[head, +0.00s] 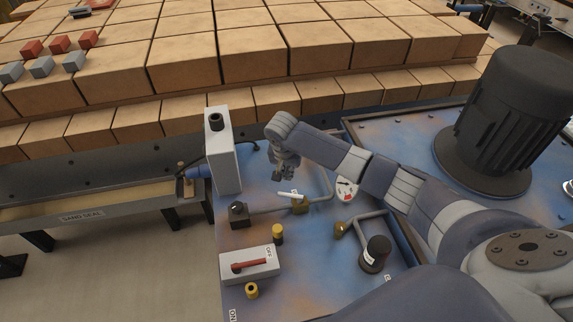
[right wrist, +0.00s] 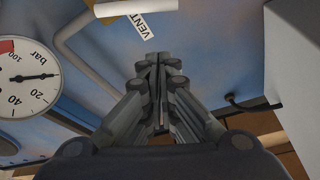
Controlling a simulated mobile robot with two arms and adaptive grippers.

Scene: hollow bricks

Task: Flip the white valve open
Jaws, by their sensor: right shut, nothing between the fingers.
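The white valve handle (head: 288,194) is a short bar on a brass valve body (head: 300,204), set in a grey pipe on the blue panel. In the right wrist view the white handle (right wrist: 136,7) shows at the top edge, partly cut off, beside a VENT label (right wrist: 143,25). My right gripper (head: 279,177) is over the panel, just above and behind the handle in the head view. Its fingers (right wrist: 158,58) are shut with nothing between them, and they look apart from the handle. My left gripper is not in view.
A tall grey box (head: 222,155) stands left of my right gripper. A pressure gauge (head: 346,189) is to its right. A large dark motor (head: 515,110) is at right; bricks lie behind.

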